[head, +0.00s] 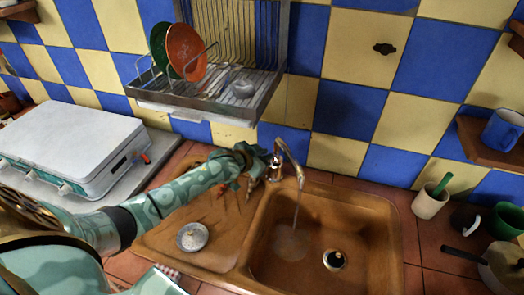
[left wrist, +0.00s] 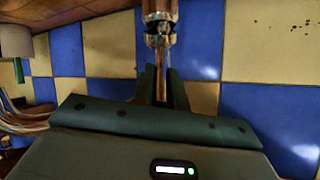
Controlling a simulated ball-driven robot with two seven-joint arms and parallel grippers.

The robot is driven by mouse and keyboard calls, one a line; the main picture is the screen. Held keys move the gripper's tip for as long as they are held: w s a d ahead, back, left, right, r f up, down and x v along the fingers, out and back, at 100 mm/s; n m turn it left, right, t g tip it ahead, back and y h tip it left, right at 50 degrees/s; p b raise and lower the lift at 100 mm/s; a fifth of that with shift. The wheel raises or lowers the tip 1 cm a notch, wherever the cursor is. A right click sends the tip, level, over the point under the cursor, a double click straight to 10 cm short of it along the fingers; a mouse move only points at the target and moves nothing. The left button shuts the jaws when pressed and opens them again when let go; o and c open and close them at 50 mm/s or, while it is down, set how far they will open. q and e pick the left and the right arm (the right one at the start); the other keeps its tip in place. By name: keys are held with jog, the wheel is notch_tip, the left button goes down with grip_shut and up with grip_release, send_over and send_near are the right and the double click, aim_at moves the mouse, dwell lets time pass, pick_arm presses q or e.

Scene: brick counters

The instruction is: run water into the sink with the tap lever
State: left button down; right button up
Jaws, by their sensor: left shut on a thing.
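The tap (head: 290,151) stands at the back edge of the brown sink (head: 375,230), its curved spout over the basin. A thin stream of water (head: 297,207) falls from the spout to the basin floor, left of the drain (head: 334,260). My left gripper (head: 263,164) is at the left side of the tap, against its body. In the left wrist view the jaws (left wrist: 161,92) are shut on the tap lever (left wrist: 161,78), which runs from the metal tap body (left wrist: 159,25) down between the fingers. My right gripper is out of view.
A dish rack (head: 262,100) with plates hangs on the tiled wall above the tap's left. A small round metal item (head: 192,237) lies on the drainboard under my left arm. Cups (head: 430,203) and a pot (head: 500,262) stand right of the sink.

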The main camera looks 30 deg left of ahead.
pick_arm(q)
jog(key=shift+r, duration=0.1)
dwell(0.3)
jog(key=c, duration=1.4)
grip_release()
jog(key=shift+w, duration=0.1)
jog(key=p+v, duration=0.4)
jog(key=v, duration=1.2)
jog(key=shift+r, duration=0.2)
